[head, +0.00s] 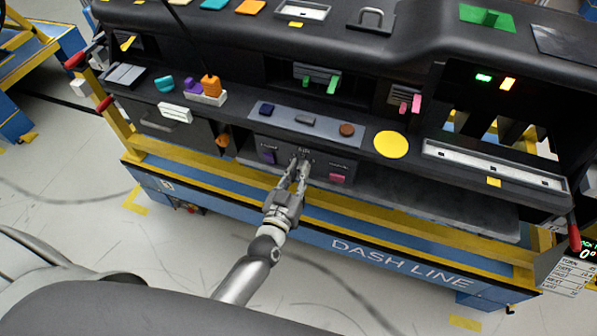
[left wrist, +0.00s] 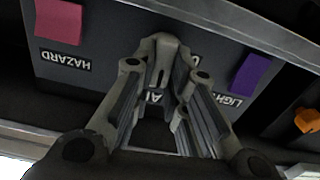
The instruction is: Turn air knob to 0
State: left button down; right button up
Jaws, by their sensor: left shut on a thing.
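The control panel (head: 320,169) sits low on the front of the dashboard. It bears a purple light control, a pink hazard control and the air knob between them. My left gripper (head: 300,168) reaches up to the middle of this panel and is shut on the air knob. In the left wrist view the panel is upside down, and the grey air knob (left wrist: 160,66) shows between my fingertips (left wrist: 165,80). The fingers hide much of it and part of its label, so I cannot read its angle. My right gripper is not in view.
The pink hazard control (left wrist: 60,20) and purple light control (left wrist: 251,72) flank my fingers closely. The dashboard ledge overhangs the panel. An orange part (head: 222,140) sits to the left.

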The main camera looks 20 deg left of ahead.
pick_arm(q)
jog(key=shift+w+a+f+n+b, duration=0.15)
jog(key=shift+n+b, duration=0.45)
jog(key=shift+n, duration=2.2)
jog(key=shift+s+a+f+n+b, duration=0.15)
jog(key=shift+n+b, duration=0.45)
jog(key=shift+n, duration=2.2)
jog(key=shift+w+a+f+n+b, duration=0.15)
jog(key=shift+n+b, duration=0.45)
jog(key=shift+n, duration=2.2)
jog(key=shift+r, duration=0.15)
jog(key=c, duration=1.4)
grip_release()
jog(key=shift+c, duration=0.2)
jog(key=shift+f, duration=0.2)
jog(key=s, duration=1.2)
jog(key=shift+a, duration=0.25)
